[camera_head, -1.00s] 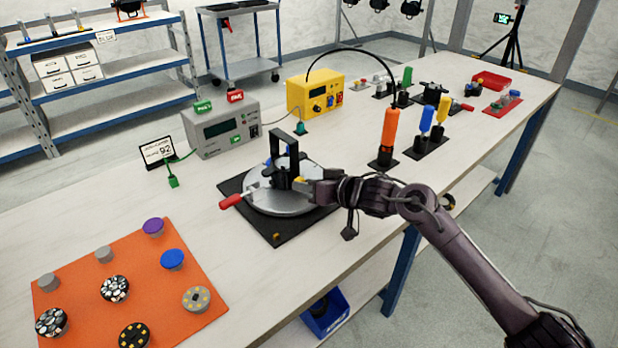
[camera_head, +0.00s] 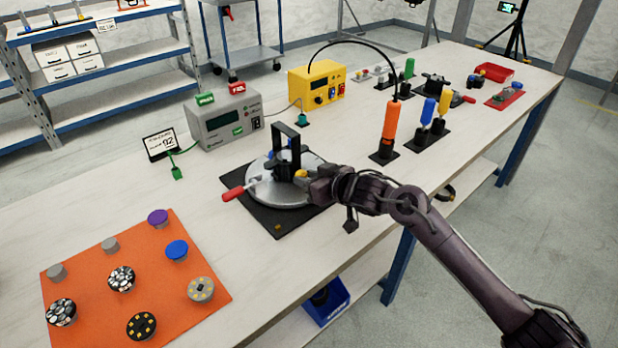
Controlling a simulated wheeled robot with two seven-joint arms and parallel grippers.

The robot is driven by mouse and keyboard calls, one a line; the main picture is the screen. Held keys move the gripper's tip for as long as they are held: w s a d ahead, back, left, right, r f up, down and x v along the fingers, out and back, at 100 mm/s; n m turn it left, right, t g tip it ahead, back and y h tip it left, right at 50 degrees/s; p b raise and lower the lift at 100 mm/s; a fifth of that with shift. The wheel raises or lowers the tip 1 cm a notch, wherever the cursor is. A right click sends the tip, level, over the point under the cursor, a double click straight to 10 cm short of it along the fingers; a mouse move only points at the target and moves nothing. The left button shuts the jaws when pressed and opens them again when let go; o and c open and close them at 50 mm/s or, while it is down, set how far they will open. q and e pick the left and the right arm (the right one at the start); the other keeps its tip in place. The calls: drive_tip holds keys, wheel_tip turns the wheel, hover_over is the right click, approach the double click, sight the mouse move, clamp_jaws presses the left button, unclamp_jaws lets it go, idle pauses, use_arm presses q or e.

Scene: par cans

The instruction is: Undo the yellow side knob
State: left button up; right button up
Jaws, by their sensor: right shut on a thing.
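The yellow side knob (camera_head: 301,174) shows as a small yellow spot on the near right side of the black bracket (camera_head: 287,150). The bracket stands on a round silver plate (camera_head: 262,190) with a red-handled lever at its left, on a black base mat (camera_head: 283,226). My right gripper (camera_head: 311,178) reaches in from the right, and its tips are at the knob, shut on it. The fingers hide part of the knob. My left gripper is not in the view.
An orange mat (camera_head: 92,257) with several round discs lies at the front left. A grey meter box (camera_head: 226,118) and a yellow box (camera_head: 316,88) stand behind the plate. Orange (camera_head: 390,120), blue and yellow-handled drivers stand upright to the right. The near table edge runs under my right arm.

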drive_tip(key=o, duration=0.7)
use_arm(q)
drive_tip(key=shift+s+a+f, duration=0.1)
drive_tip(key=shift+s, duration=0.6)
use_arm(e)
drive_tip(key=v, duration=0.7)
drive_tip(key=shift+s+d+r, duration=0.15)
drive_tip(key=shift+s+d, duration=0.05)
drive_tip(key=shift+s, duration=0.1)
